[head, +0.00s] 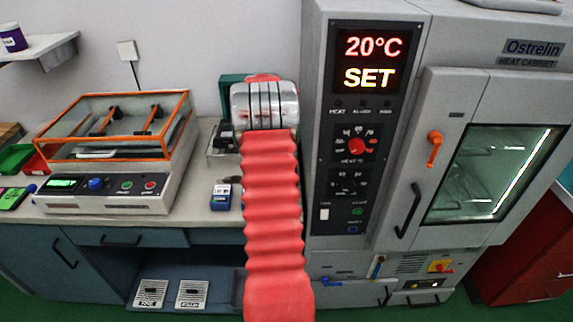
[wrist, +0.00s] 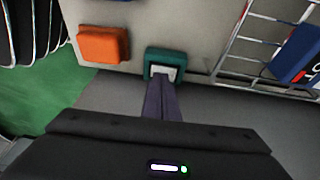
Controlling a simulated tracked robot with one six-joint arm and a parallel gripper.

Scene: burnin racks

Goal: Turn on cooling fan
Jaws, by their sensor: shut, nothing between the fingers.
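No part in view is clearly marked as the cooling fan or its switch. In the wrist view, my gripper (wrist: 164,84) is shut and empty. Its dark fingers reach up to a teal-framed block (wrist: 152,55) with a pale face, overlapping its lower edge; I cannot tell if they touch it. In the head view, my red-sleeved arm hides the fingers. The grey heat cabinet (head: 400,20) has a display (head: 368,62) reading 20°C SET, a red-centred dial (head: 356,145) and a lower dial. Low on it are a vent grille (head: 411,264) and a red-and-yellow switch (head: 441,266).
An orange block (wrist: 103,45) sits left of the teal one, and a wire rack (wrist: 245,45) stands at right. In the head view, an orange-framed machine (head: 110,195) stands on the left bench, with a small blue device (head: 221,196) beside my arm. The cabinet door (head: 440,90) is closed.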

